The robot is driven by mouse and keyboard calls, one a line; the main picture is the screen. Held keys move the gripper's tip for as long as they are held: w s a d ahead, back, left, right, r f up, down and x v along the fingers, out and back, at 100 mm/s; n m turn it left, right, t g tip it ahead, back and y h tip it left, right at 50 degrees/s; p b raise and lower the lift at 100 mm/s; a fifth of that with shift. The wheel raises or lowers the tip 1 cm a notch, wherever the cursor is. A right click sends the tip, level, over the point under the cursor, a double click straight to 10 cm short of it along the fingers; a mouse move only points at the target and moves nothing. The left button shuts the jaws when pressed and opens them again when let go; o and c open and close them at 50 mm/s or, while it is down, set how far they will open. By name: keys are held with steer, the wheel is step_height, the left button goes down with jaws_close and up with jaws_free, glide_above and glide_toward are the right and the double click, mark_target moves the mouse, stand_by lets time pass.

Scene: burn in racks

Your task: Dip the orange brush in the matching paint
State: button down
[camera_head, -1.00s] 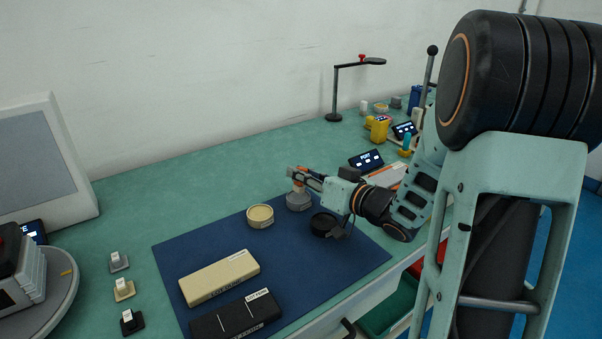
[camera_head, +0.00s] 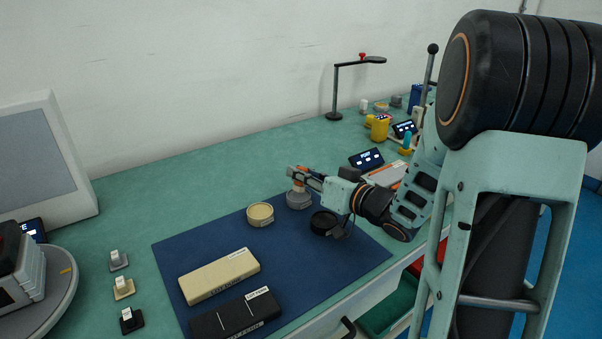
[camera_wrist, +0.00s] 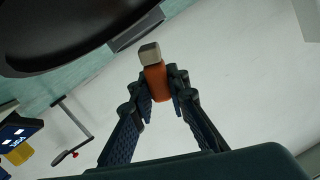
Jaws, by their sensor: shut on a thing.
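My gripper (camera_head: 299,174) is shut on the orange brush (camera_wrist: 156,81), whose orange body and pale grey end show between the fingers in the wrist view. In the head view the brush (camera_head: 298,185) is a small orange piece at the fingertips. It is right over the grey round pot (camera_head: 299,202); I cannot tell whether it touches or enters it. A cream round pot (camera_head: 260,215) stands left of it, and a black round pot (camera_head: 323,224) stands nearer, partly under my wrist. No orange paint shows clearly in any pot.
The pots stand on a blue mat (camera_head: 210,248) with a cream box (camera_head: 219,276) and a black box (camera_head: 235,317). Several small pale, tan and black pieces stand left of the mat. A lamp (camera_head: 335,95), a yellow object (camera_head: 379,129) and small screens stand at the back right.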

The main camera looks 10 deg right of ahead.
steer(key=shift+f, duration=0.4)
stand_by(0.6)
steer(key=shift+r, duration=0.1)
step_height(320, 180, up, 7)
steer(key=p, duration=0.6)
stand_by(0.6)
steer(key=w+h, duration=0.1)
step_height(320, 180, up, 22)
steer(key=m+t+h+p, duration=0.2)
steer(key=m+h+p, duration=0.45)
steer(key=p, duration=1.85)
glide_above(301, 167)
steer(key=w, duration=0.2)
steer(key=shift+w+a+n+h, duration=0.2)
steer(key=shift+a+n+h, duration=0.15)
steer(key=shift+a, duration=0.1)
